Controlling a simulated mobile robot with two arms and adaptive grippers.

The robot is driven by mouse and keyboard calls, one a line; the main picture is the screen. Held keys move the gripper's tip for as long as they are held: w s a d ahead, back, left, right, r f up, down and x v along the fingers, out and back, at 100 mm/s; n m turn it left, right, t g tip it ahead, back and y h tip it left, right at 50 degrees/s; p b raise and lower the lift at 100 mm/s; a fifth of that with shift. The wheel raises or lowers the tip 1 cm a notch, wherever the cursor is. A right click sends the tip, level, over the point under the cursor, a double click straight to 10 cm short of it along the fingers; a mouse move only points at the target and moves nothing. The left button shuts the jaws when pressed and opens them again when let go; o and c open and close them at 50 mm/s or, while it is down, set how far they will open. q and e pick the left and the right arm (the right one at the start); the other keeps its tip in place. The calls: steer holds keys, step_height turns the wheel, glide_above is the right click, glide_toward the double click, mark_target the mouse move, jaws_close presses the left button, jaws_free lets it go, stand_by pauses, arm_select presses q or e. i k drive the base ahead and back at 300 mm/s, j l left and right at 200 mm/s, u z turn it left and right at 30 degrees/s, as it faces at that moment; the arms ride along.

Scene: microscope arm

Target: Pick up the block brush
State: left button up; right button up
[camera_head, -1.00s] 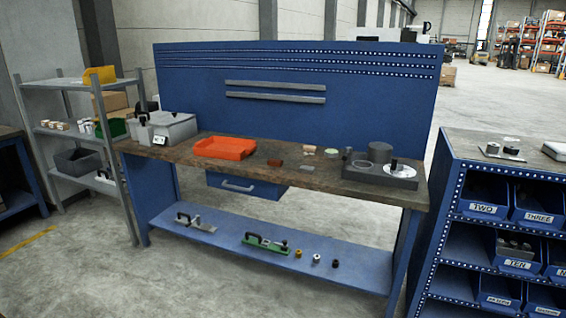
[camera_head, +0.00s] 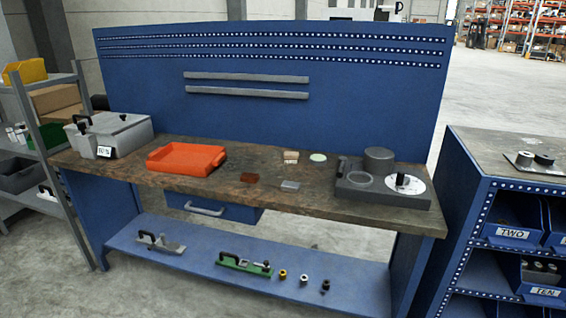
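Several small items lie on the worn brown bench top (camera_head: 330,203). A small tan block (camera_head: 291,156) is near the back middle, beside a pale green round disc (camera_head: 318,157). A reddish-brown block (camera_head: 249,179) lies nearer the front. A small light grey block (camera_head: 290,185) lies to its right. Bristles are too small to make out, so I cannot tell for sure which one is the block brush. Neither of my grippers shows in the view.
An orange tray (camera_head: 187,160) and a grey case (camera_head: 110,135) are on the bench's left. A dark grey fixture with cylinders (camera_head: 383,192) is on its right. A lower shelf (camera_head: 205,265) holds several tools. A blue bin rack (camera_head: 470,200) stands at right.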

mark_target(288, 157)
steer(key=k+l, duration=0.25)
steer(key=i+l, duration=0.15)
steer(key=i, duration=0.2)
steer(key=i+l+z, duration=0.15)
steer(key=i, duration=0.25)
steer(key=i+l, duration=0.2)
steer(key=i, duration=0.15)
steer(key=z, duration=0.05)
